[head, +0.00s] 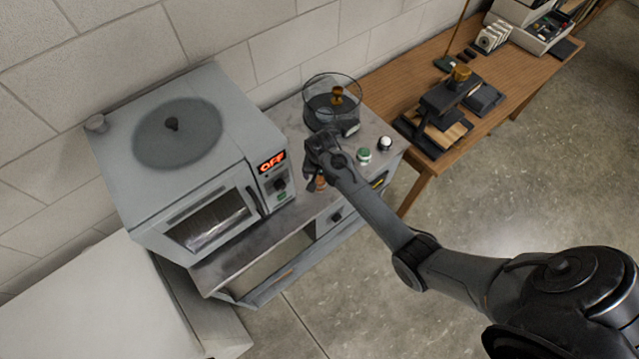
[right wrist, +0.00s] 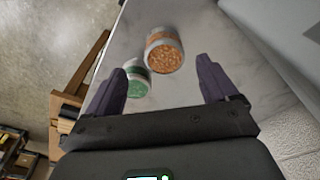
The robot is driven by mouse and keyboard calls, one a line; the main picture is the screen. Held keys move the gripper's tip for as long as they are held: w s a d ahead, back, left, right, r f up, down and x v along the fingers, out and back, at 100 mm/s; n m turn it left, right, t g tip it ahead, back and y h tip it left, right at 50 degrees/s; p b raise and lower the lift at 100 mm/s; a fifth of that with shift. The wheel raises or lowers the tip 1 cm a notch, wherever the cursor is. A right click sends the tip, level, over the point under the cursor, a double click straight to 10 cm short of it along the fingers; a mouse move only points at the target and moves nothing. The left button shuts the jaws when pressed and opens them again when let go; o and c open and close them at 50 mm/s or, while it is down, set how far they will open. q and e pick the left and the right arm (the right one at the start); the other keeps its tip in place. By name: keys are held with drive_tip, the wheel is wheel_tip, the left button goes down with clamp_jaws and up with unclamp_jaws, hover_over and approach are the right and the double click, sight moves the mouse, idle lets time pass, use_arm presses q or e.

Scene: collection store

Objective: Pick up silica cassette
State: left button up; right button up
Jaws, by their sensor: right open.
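A small round cassette with orange beads (right wrist: 164,52) stands on the grey counter in the right wrist view, and part of it shows below the gripper in the head view (head: 320,183). A similar round cassette with green contents (right wrist: 137,84) is beside it to the left; a green-topped one shows in the head view (head: 364,155). The frames do not label which is the silica cassette. My right gripper (right wrist: 163,68) is open and empty, its fingers either side of the orange cassette, apart from it. It also shows in the head view (head: 315,168). My left gripper is out of view.
A grey oven (head: 185,150) with an "OFF" display stands left of the gripper. A clear round vessel (head: 332,100) is behind it, and a small white-and-black item (head: 385,143) to the right. A wooden table (head: 425,75) with equipment is farther right.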

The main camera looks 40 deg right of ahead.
sight(320, 181)
drive_tip(key=shift+w+d+f, duration=0.1)
drive_tip(key=shift+w+f, duration=0.05)
drive_tip(key=shift+f, duration=0.8)
drive_tip(key=shift+w+a+f, duration=0.1)
drive_tip(key=shift+w+f, duration=0.1)
drive_tip(key=shift+f, duration=0.75)
drive_tip(key=shift+w+d+f, duration=0.1)
drive_tip(key=shift+w+f, duration=0.05)
drive_tip(key=shift+f, duration=0.8)
drive_tip(key=c, duration=1.2)
